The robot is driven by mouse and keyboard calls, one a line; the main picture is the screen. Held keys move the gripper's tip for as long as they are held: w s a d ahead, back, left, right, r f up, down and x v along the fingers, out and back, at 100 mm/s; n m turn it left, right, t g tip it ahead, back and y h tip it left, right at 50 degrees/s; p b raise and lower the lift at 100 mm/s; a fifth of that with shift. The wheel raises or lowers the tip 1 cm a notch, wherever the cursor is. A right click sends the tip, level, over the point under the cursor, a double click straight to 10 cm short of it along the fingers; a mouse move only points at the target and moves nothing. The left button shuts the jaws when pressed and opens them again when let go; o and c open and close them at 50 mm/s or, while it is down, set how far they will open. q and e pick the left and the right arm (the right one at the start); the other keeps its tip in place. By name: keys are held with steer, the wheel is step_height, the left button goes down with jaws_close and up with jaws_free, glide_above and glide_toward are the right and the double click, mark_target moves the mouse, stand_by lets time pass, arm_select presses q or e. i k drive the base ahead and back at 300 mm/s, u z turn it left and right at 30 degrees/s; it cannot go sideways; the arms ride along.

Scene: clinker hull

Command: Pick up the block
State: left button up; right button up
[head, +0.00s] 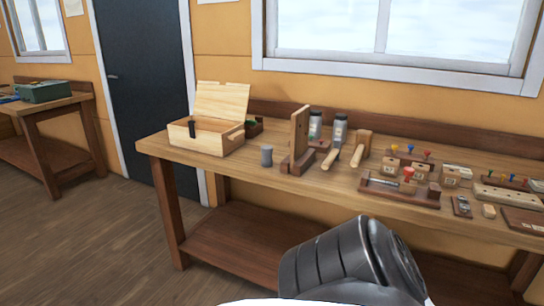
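The workbench (245,173) carries several wooden pieces, and I cannot tell which one is the block. An upright flat wooden piece (299,135) stands on a dark base toward the bench's middle. Small pale block-like pieces with dark markings stand further right, one at the left (389,167) and one at the right (451,177). A small pale piece (488,211) lies near the front edge at the right. A dark grey part of my own arm is at the bottom centre, in front of the bench. No gripper fingers show in the head view.
An open wooden box (207,137) with a raised lid stands at the bench's left end. A grey cylinder (266,156) and two mallets (361,148) (330,160) are near the middle. The right side is crowded. The front left of the bench top is clear.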

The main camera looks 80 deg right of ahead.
mark_target(390, 165)
steer(key=k, duration=1.85)
steer(key=z, duration=1.6)
